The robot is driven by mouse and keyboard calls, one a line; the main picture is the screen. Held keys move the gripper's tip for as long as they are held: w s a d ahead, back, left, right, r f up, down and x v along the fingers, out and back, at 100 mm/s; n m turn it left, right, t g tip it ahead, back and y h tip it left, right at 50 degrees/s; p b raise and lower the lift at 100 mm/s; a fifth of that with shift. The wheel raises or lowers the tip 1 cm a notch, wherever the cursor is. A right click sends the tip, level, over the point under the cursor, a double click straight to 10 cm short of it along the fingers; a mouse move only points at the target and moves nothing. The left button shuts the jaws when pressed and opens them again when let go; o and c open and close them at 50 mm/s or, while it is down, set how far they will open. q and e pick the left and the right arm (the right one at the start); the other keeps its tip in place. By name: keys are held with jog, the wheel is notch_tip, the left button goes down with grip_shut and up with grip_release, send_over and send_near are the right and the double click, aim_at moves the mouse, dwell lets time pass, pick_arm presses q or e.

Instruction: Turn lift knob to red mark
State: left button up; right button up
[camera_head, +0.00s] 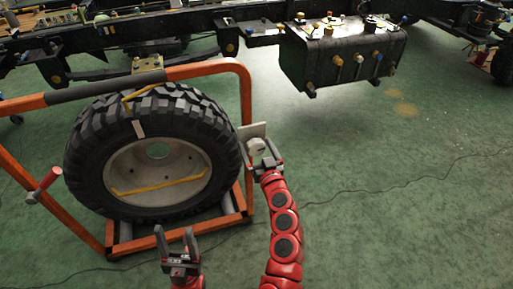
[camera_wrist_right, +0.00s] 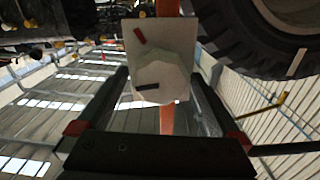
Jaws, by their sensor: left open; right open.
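The lift knob (camera_wrist_right: 160,80) is a pale, many-sided knob with a black mark (camera_wrist_right: 147,87) on it. It sits on a light square plate (camera_wrist_right: 178,38) that carries a short red mark (camera_wrist_right: 140,35). In the right wrist view the black mark does not line up with the red one. In the head view the knob (camera_head: 257,147) is right of the tyre. My right gripper (camera_head: 264,163) is open in front of the knob, a finger to either side; I cannot tell whether they touch it. My left gripper (camera_head: 176,240) is open and empty, apart from the knob.
A large black tyre (camera_head: 90,150) stands in an orange tubular frame (camera_head: 247,100), close to the left of the knob. A dark chassis with a tank (camera_head: 310,65) runs across the back.

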jog(key=c, duration=1.3)
jog(key=m, duration=0.6)
jog(key=shift+d+f+m, duration=0.1)
jog(key=shift+d+m, duration=0.05)
jog(key=shift+m, duration=0.25)
jog(key=m, duration=0.6)
jog(key=shift+f+p, duration=0.15)
jog(key=shift+p, duration=0.25)
jog(key=shift+m, duration=0.4)
jog(key=o, duration=1.3)
